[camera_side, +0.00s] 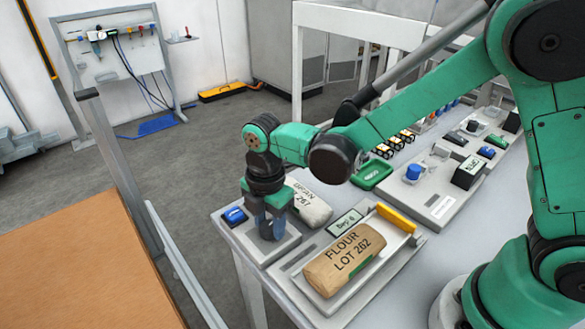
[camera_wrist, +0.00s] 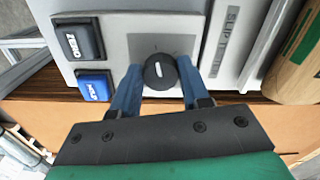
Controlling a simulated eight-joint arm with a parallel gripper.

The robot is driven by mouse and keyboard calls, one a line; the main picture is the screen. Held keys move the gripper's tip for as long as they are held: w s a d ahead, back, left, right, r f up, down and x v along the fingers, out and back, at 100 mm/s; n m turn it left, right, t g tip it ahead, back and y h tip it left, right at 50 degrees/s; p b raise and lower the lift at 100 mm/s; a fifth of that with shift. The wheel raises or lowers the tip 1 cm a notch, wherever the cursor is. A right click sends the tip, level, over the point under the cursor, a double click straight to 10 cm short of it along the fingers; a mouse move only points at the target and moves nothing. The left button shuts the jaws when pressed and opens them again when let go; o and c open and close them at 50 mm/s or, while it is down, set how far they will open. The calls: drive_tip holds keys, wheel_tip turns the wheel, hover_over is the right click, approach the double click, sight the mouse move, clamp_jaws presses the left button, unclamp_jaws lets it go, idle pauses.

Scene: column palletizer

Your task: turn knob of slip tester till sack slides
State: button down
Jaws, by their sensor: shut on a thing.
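My gripper (camera_side: 268,222) points down at the left end of the slip tester. In the wrist view its two blue fingers (camera_wrist: 160,76) are shut on the round black knob (camera_wrist: 160,70), one on each side; a white mark shows on the knob's top. In the side view the knob is hidden by the fingers. The brown sack (camera_side: 342,262), lettered FLOUR LOT 262, lies on the slip tester's plate (camera_side: 374,274). A small display (camera_side: 345,222) stands behind it; its reading is too small to be sure of. I cannot tell whether the plate is tilted.
A blue button (camera_wrist: 94,85) and a black button (camera_wrist: 78,40) sit beside the knob. A pale sack (camera_side: 309,204) lies behind my gripper. A yellow bar (camera_side: 396,217) is at the plate's far end. Other instruments and a green tray (camera_side: 371,174) crowd the bench behind.

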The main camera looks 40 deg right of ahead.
drive_tip(key=m, duration=0.3)
drive_tip(key=shift+s+m, duration=0.1)
drive_tip(key=shift+m, duration=0.3)
drive_tip(key=m, duration=0.3)
drive_tip(key=shift+m, duration=0.3)
drive_tip(key=m, duration=0.4)
drive_tip(key=shift+s+a+m, duration=0.1)
drive_tip(key=shift+m, duration=1.7)
drive_tip(key=shift+c, duration=2.1)
unclamp_jaws()
